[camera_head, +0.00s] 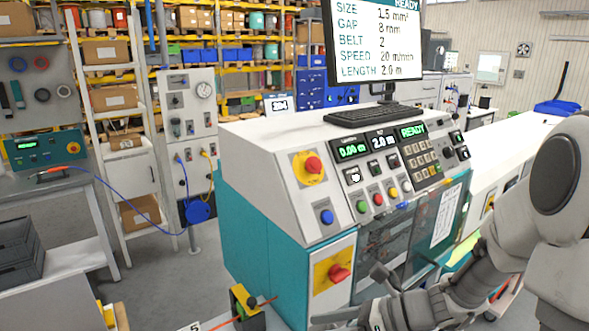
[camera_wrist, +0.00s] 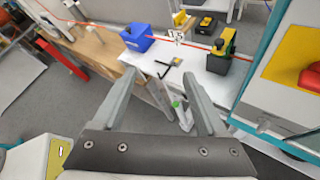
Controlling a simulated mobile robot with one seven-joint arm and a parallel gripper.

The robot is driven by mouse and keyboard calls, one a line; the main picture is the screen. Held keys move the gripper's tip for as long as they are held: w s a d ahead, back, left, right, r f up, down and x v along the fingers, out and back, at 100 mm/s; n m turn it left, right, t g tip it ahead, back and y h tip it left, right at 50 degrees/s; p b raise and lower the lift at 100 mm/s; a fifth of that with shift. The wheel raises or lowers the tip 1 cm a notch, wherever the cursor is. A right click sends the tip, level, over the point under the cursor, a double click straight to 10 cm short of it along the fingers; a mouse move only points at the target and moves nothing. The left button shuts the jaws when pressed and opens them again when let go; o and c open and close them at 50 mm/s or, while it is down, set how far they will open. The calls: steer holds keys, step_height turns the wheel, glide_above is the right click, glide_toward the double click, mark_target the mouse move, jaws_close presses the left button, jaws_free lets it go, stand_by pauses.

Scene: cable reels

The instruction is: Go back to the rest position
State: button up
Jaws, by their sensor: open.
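My gripper (camera_wrist: 160,77) is open in the wrist view, with its two grey fingers spread apart. Nothing is between the fingers, and floor and a white table show beyond them. In the head view my arm comes in from the right edge and reaches low in front of the teal and white machine (camera_head: 262,170). The machine's display reads READY. A red knob on a yellow plate (camera_head: 319,278) sits low on the machine's front. In the wrist view a red knob on yellow (camera_wrist: 309,78) shows at the right edge, to the right of my gripper.
In the wrist view a white table (camera_wrist: 205,82) carries a blue bin (camera_wrist: 136,37), a black tool (camera_wrist: 168,68) and a yellow and black device (camera_wrist: 222,50). A wooden bench (camera_wrist: 97,49) adjoins it. In the head view open floor lies left of the machine, beside a shelf rack (camera_head: 119,97).

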steer(key=s+d+r+n+g+h+b, duration=0.1)
steer(key=s+n+g+h+b, duration=0.1)
steer(key=s+n+h, duration=0.8)
steer(key=s+d+r+n+t+h+b, duration=0.2)
steer(key=d+r+n+t, duration=0.3)
steer(key=n, duration=0.9)
steer(key=shift+d+r+n+h, duration=0.4)
steer(key=shift+d+r, duration=0.25)
steer(key=shift+d, duration=0.9)
